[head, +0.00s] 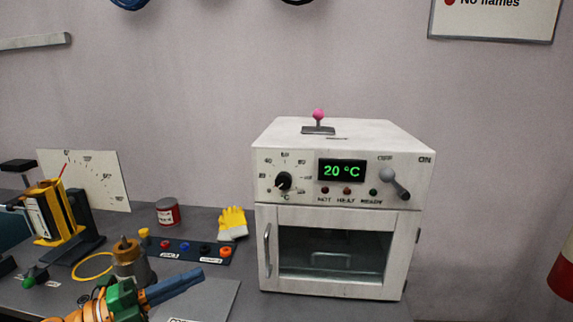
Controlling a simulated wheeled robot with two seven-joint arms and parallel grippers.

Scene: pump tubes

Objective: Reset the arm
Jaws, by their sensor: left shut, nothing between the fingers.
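My left gripper (198,274) shows at the lower left of the head view, on an orange and green wrist. Its blue fingers are together and hold nothing. They point right and slightly up, over the grey bench (228,270) and to the left of the white oven (345,208). A gap shows between the fingertips and the oven. The rest of the left arm is cut off by the bottom edge. My right gripper is not in view.
The oven's display reads 20 °C and its glass door is closed. A brass-topped metal piece (129,254) stands close behind my left wrist. Behind are a dark panel with coloured plugs (190,251), yellow gloves (232,222), a red can (167,212) and a yellow gauge device (50,211).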

